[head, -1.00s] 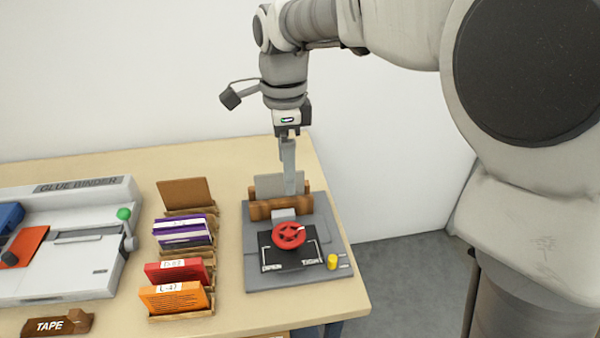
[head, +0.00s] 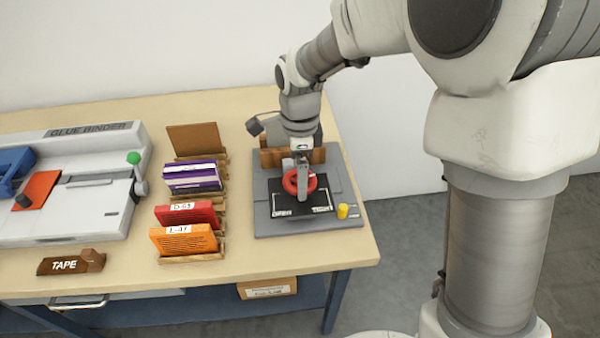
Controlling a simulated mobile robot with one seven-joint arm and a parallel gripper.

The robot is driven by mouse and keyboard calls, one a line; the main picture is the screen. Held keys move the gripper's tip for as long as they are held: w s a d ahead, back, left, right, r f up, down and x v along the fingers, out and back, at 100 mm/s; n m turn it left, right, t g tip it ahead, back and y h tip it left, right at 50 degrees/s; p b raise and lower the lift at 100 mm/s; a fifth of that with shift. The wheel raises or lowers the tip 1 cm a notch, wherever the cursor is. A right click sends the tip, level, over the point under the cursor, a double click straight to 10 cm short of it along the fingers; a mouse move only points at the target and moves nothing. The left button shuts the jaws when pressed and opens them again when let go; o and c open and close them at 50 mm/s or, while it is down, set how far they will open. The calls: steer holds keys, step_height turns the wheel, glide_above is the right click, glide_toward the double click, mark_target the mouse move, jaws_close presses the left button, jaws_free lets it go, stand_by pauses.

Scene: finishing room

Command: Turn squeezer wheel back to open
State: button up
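The squeezer (head: 262,222) is a grey plate device at the right end of the table. Its red wheel (head: 313,184) sits in front of a brown wooden block (head: 317,156), above a black plate with white lettering (head: 290,206) too small to read now. My gripper (head: 303,194) points down at the wheel, its finger overlapping the wheel's middle in the picture. I cannot tell whether it touches the wheel or whether its fingers are apart. A yellow knob (head: 343,211) stands at the plate's right front. The grey piece at the wooden block is hidden behind my arm.
Holders with orange (head: 184,240), red (head: 186,214) and purple (head: 193,178) booklets stand left of the squeezer. A brown tape block (head: 70,262) lies at the front. The table's right edge is close to the squeezer.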

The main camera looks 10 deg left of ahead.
steer(key=shift+f, duration=0.2)
steer(key=c, duration=1)
